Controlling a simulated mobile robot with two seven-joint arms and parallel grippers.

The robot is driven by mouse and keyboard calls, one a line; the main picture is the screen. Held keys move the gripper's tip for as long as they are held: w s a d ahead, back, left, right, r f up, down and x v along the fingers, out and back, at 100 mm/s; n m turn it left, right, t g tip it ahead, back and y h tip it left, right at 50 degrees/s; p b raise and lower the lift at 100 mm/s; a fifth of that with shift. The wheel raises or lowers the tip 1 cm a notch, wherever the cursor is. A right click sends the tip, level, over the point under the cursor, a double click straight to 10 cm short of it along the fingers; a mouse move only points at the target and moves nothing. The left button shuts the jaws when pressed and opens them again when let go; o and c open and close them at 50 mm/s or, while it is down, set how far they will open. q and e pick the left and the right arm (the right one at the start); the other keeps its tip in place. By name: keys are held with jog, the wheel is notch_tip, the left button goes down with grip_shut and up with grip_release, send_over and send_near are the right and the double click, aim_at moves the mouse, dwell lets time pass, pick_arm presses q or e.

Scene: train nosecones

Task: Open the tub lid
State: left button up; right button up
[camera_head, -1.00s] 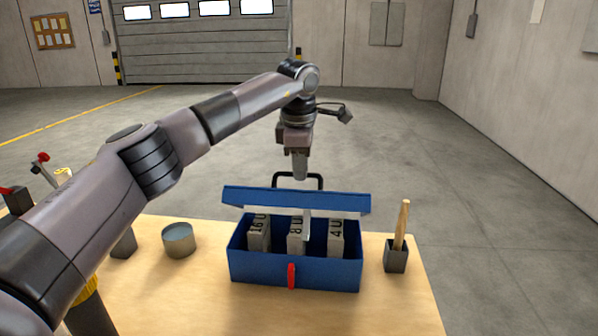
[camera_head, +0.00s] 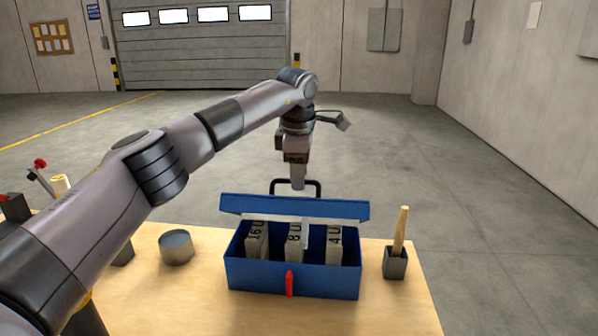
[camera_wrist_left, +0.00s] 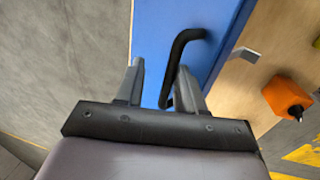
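The blue tub (camera_head: 255,277) stands on the table, with a red latch (camera_head: 289,284) on its front. Its blue lid (camera_head: 335,209) is raised at the back, so the inside is in view. A black handle (camera_head: 320,186) stands up from the lid. My left gripper (camera_head: 298,187) is at the handle, above and behind the lid. In the left wrist view the fingers of my left gripper (camera_wrist_left: 160,76) are apart, with the black handle (camera_wrist_left: 180,47) passing between them close to the right finger. The lid also shows there as a blue surface (camera_wrist_left: 220,22). My right gripper is not in view.
Several grey blocks with printed labels (camera_head: 295,242) stand in the tub. A round grey tin (camera_head: 176,248) is left of it, and a dark holder (camera_head: 395,263) with a wooden handle is right of it. An orange object (camera_wrist_left: 286,97) shows in the left wrist view.

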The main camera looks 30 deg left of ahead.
pick_arm(q)
notch_tip(320, 180, up, 7)
jog(key=s, duration=0.1)
jog(key=shift+s+d, duration=0.2)
jog(key=shift+d, duration=0.15)
dwell(0.6)
